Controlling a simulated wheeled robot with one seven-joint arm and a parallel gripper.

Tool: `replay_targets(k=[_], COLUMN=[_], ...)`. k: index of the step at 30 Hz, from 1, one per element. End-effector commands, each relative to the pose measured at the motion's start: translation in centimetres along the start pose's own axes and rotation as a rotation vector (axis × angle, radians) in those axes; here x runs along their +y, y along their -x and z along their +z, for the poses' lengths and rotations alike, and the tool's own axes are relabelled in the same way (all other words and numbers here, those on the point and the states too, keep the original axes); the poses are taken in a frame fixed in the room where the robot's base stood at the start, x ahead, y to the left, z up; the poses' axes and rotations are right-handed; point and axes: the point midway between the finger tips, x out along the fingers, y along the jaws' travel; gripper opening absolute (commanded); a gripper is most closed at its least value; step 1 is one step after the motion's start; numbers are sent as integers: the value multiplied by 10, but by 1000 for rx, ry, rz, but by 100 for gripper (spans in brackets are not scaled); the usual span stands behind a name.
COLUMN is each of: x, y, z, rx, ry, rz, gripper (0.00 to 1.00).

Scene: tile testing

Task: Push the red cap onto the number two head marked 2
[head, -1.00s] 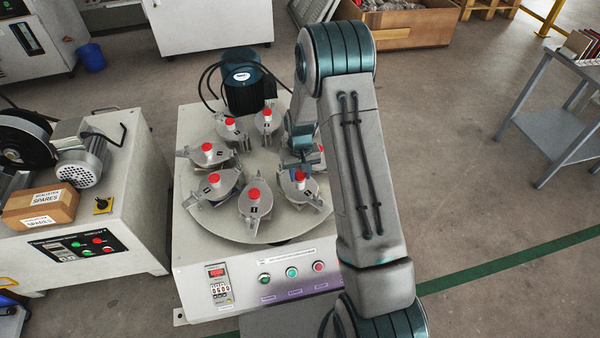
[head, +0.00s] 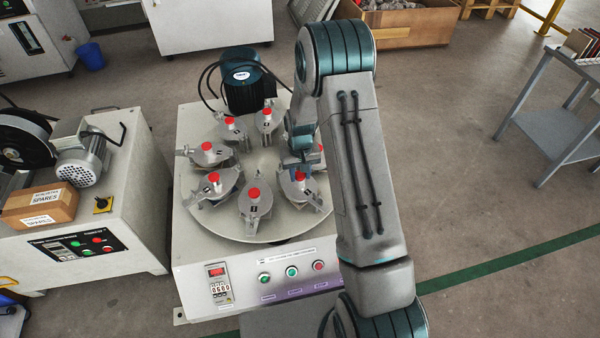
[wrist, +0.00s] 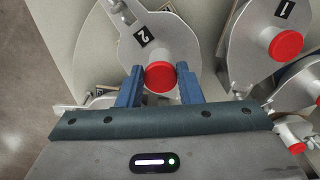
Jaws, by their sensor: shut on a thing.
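In the wrist view, my gripper (wrist: 160,71) is shut on a red cap (wrist: 160,78), with one blue finger on each side of it. The cap lies over the round grey body of the number two head (wrist: 176,42), whose tag (wrist: 145,37) reads 2. I cannot tell whether the cap is fully seated or stands a little above the head.
The head marked 1 (wrist: 250,50) with its own red cap (wrist: 286,45) is close on the right in the wrist view. Several more capped heads stand around the round disc (head: 285,222). A dark motor (head: 245,92) stands behind the disc.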

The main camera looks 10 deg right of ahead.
Motion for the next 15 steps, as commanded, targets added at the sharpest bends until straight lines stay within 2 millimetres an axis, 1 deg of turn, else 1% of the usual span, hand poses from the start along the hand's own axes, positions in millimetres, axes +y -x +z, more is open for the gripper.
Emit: replay_targets(k=[15], x=[0], y=[-8], z=[0], rx=[0], ry=[0], rz=[0], gripper=[12])
